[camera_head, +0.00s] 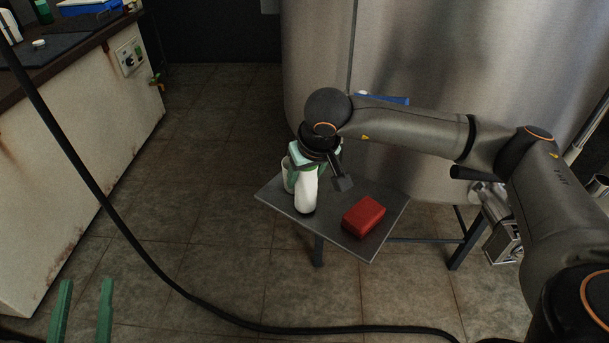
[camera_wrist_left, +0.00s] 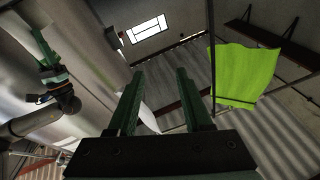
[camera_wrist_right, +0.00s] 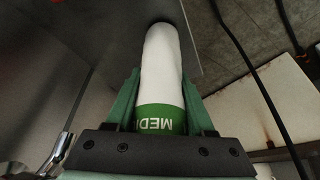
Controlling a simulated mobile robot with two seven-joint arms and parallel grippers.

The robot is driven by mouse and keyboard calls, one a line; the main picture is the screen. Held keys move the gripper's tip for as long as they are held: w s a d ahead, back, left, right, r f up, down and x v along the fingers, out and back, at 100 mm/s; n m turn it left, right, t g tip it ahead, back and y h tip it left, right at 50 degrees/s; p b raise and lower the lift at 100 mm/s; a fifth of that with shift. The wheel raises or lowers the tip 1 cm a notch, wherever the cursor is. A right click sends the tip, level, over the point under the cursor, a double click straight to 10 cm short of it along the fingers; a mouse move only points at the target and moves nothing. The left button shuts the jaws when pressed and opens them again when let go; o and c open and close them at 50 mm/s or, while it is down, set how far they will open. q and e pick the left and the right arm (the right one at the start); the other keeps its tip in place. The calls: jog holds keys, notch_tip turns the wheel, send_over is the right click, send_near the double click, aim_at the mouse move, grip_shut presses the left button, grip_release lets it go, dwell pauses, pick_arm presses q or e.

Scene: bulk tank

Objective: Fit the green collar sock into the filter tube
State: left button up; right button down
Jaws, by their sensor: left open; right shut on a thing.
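The sock (camera_head: 306,192) is a white, round-ended tube hanging down from my right gripper (camera_head: 304,160) over the small grey table. In the right wrist view the sock (camera_wrist_right: 163,65) shows its green collar, lettered "MEDI", at the fingers of my right gripper (camera_wrist_right: 160,85), which is shut on it. My left gripper (camera_head: 84,284) is at the bottom left of the head view, open and empty, well away from the sock. Its open fingers also show in the left wrist view (camera_wrist_left: 158,72). I cannot identify the filter tube for certain; an open steel tube end (camera_head: 599,183) shows at the far right.
A large steel tank (camera_head: 420,60) stands behind. A steel fitting (camera_head: 503,243) is at right. A black hose (camera_head: 110,215) crosses the floor. A counter (camera_head: 70,150) is at left.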

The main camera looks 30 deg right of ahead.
jog(key=shift+f, duration=0.1)
dwell(0.3)
jog(key=shift+c, duration=1.3)
grip_release()
